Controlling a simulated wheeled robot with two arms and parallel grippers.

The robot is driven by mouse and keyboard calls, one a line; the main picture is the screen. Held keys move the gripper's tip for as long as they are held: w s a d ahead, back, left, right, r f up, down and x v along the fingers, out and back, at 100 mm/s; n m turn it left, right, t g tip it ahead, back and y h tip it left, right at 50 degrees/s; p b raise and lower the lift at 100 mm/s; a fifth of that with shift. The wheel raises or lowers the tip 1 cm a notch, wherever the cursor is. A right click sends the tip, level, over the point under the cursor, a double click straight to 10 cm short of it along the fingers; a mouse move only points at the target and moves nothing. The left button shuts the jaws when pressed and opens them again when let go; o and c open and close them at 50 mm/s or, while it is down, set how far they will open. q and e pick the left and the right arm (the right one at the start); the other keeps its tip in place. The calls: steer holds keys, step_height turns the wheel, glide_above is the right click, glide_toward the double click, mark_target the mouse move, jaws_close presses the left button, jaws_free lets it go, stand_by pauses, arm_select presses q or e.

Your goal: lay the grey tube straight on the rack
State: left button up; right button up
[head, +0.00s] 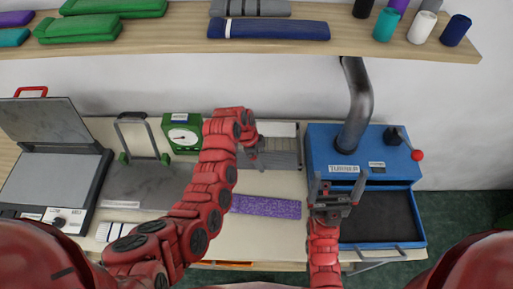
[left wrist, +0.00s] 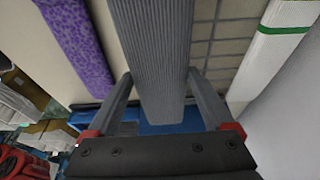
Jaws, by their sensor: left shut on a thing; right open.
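The grey tube (left wrist: 155,55) is ribbed and fills the middle of the left wrist view, between the fingers of my left gripper (left wrist: 160,100). In the head view that gripper (head: 258,155) is shut on the tube (head: 282,160), part of which the gripper hides. The rack (left wrist: 205,50) shows as a grid of dark lines beside the tube, on its right in the left wrist view. Whether the tube touches the rack I cannot tell. My right gripper (head: 332,190) is open and empty, by the left edge of the blue machine's tray.
A purple tube (head: 265,207) lies in front of the rack. A white tube with a green stripe (left wrist: 275,50) lies behind it. The blue machine (head: 350,150) stands right; a green dial scale (head: 182,134) and a press (head: 50,150) stand left. A shelf (head: 180,38) runs above.

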arm_select(q)
steer(key=w+b, duration=0.2)
steer(key=w+a+f+b, duration=0.1)
steer(key=w+b, duration=0.3)
steer(key=shift+w+a+f, duration=0.1)
steer(key=shift+a+f, duration=0.05)
steer(key=shift+a, duration=0.05)
steer(key=shift+w+a+b, duration=0.15)
steer(key=shift+w+b, duration=0.35)
steer(key=shift+b, duration=0.1)
step_height(320, 180, down, 3)
steer(key=shift+s+r+b, duration=0.1)
steer(key=shift+s+b, duration=0.05)
steer(key=shift+b, duration=0.5)
steer(key=shift+f, duration=0.3)
steer(key=o, duration=1.1)
steer(key=shift+c, duration=0.2)
steer(key=shift+r, duration=0.1)
